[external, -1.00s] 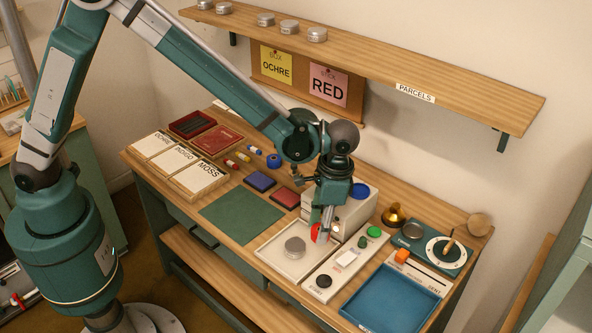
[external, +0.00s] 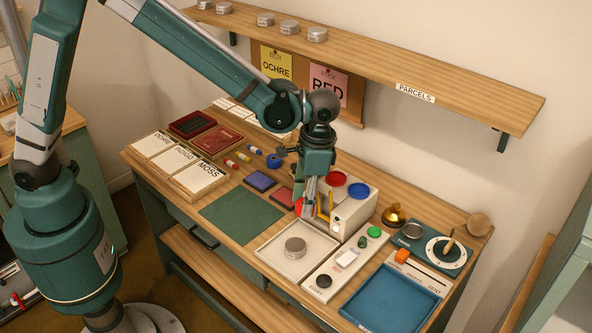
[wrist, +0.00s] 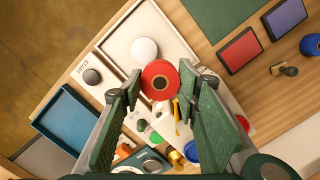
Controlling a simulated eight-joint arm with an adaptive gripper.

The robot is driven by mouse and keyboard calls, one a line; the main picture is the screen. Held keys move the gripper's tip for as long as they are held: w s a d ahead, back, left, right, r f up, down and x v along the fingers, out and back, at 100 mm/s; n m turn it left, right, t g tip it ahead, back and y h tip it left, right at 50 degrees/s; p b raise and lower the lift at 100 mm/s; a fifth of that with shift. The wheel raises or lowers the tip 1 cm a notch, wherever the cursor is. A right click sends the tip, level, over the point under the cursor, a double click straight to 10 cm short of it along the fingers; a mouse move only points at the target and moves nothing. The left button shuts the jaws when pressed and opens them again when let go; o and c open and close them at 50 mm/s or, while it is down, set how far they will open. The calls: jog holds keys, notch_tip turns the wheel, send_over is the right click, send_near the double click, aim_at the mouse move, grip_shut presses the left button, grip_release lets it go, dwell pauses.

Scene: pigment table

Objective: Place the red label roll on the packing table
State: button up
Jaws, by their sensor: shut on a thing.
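The red label roll (wrist: 149,74) is between my fingertips in the wrist view, its dark centre hole facing the camera. In the external view, part of the red roll (external: 299,205) shows at the left side of my gripper (external: 309,213); the fingers hide the rest. My gripper (wrist: 160,86) is shut on the roll and holds it above the wooden table (external: 245,238), near the front of the white box and behind the white tray. Any gap below the roll is hard to judge.
The white tray (external: 270,251) holds a grey tin (external: 295,247). The white box (external: 352,212) carries red and blue round pieces on top. A red ink pad (external: 284,198) and green mat (external: 242,217) lie left. A blue tray (external: 390,299) is at front right.

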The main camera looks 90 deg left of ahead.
jog(key=s+a+n+p, duration=0.2)
jog(key=s+a, duration=0.9)
jog(key=s, duration=0.3)
jog(key=shift+s+d+f, duration=0.1)
jog(key=shift+d+f, duration=0.05)
jog(key=shift+f, duration=1.1)
jog(key=shift+d+f, duration=0.1)
jog(key=shift+f, duration=1.15)
jog(key=shift+f, duration=0.1)
jog(key=shift+f+b, duration=1.4)
jog(key=shift+f, duration=1.9)
jog(key=shift+f+b, duration=0.4)
jog(key=shift+f, duration=0.05)
jog(key=o, duration=1)
jog(key=shift+r, duration=0.15)
